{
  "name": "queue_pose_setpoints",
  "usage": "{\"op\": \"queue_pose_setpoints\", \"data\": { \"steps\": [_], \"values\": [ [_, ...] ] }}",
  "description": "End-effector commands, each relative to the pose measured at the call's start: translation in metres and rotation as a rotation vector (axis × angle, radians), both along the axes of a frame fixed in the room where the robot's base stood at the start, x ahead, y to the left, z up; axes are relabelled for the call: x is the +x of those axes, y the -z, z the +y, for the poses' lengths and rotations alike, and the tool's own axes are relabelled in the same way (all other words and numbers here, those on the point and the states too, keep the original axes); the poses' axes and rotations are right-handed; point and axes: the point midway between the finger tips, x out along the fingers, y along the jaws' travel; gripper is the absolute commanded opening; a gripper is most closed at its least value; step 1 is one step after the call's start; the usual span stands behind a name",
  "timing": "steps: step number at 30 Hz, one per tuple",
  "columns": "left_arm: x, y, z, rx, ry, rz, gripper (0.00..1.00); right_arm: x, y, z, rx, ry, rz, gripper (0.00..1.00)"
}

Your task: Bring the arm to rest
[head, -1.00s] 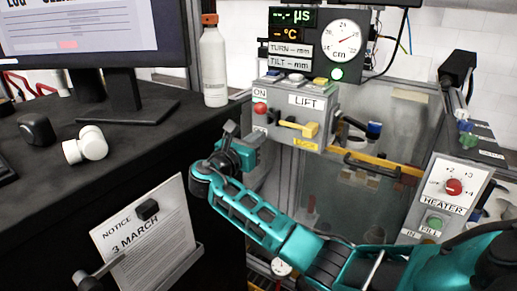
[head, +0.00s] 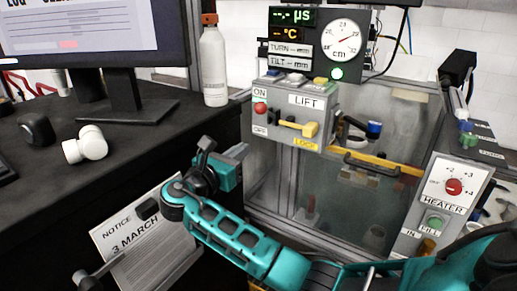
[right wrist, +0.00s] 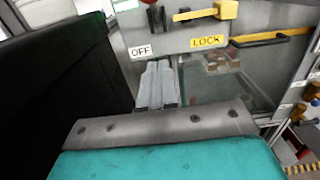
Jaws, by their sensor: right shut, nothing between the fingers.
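My right arm, teal and black, comes in from the lower right in the head view. Its gripper (head: 238,152) is shut and empty, in front of the desk's side and to the lower left of the LIFT box (head: 318,101). In the right wrist view the gripper's two grey fingers (right wrist: 158,86) lie side by side, pointing toward the machine below the OFF and LOCK labels. The fingers appear apart from the box. My left gripper is not in view.
A black desk (head: 45,190) with a monitor, a bottle (head: 213,68) and a white object (head: 86,145) is at left. A notice sheet (head: 150,240) is on its side. The glass-fronted tank (head: 350,200) and HEATER panel (head: 450,187) stand at centre and right.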

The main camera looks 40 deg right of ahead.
Motion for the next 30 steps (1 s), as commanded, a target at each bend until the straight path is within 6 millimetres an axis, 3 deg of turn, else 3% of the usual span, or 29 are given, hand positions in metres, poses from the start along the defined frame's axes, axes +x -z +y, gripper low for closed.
{"op": "queue_pose_setpoints", "data": {
  "steps": [14,17,20,23,27,30],
  "values": [
    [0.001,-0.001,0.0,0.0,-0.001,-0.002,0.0,0.0,0.0,-0.001,0.001,0.0,0.0,0.0],
    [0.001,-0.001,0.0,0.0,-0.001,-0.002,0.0,0.0,0.013,0.0,0.033,-0.027,-0.007,0.0],
    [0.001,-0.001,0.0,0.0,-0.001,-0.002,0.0,-0.002,0.052,0.005,0.153,-0.111,-0.042,0.0],
    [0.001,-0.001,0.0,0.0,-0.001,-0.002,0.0,-0.013,0.115,0.017,0.389,-0.22,-0.117,0.0],
    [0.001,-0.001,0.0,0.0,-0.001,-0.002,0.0,-0.048,0.203,0.047,0.847,-0.289,-0.283,0.0],
    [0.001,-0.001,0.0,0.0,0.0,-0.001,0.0,-0.084,0.249,0.071,1.196,-0.248,-0.43,0.0]
  ]
}}
